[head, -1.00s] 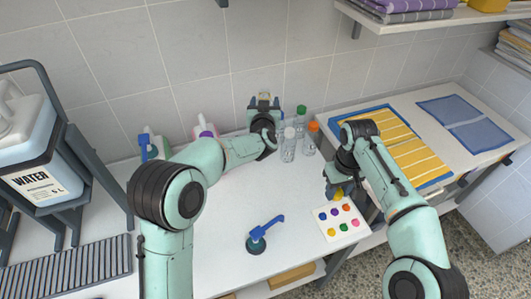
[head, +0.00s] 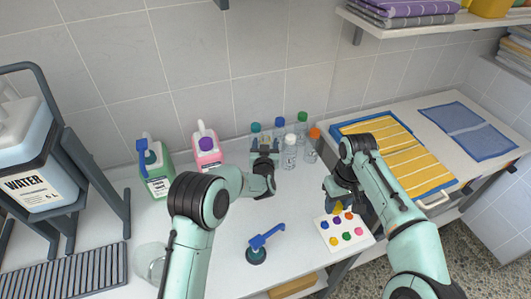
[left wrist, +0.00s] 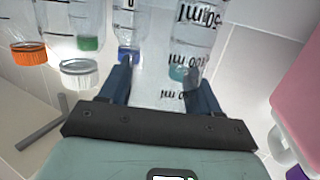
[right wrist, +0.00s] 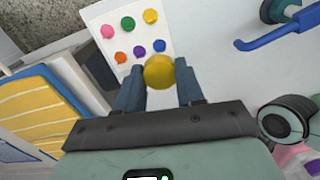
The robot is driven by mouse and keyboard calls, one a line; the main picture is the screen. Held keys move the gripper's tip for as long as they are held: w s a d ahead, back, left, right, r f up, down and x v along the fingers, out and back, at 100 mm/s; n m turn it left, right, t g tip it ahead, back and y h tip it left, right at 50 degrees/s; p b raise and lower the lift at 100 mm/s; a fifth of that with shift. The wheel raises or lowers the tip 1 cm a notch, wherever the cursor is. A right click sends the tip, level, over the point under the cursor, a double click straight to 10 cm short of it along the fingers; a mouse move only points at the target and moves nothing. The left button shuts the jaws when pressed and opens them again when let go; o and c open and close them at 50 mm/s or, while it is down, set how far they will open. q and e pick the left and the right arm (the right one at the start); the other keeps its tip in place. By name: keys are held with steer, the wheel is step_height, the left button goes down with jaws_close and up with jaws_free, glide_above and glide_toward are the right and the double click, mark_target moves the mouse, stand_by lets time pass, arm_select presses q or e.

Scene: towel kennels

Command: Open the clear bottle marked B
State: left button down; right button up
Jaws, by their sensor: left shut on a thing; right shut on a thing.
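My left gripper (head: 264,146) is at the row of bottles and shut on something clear. In the left wrist view, a see-through body with ml marks (left wrist: 160,85) lies between its fingers. This looks like a clear bottle; I can read no letter B on it. My right gripper (head: 338,200) is above the card at the right of the counter, shut on a round yellow piece (right wrist: 159,71) that looks like a cap. Clear bottles with a white cap (head: 290,138) and an orange cap (head: 314,133) stand just right of the left gripper.
Bottles with teal (head: 256,128), blue (head: 280,122) and green (head: 302,116) caps stand behind. A card with coloured dots (head: 344,230) lies under my right gripper.

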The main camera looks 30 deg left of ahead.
arm_select(q)
steer(key=shift+f, duration=1.9)
steer(key=shift+f, duration=0.1)
steer(key=shift+c, duration=1.1)
jaws_free()
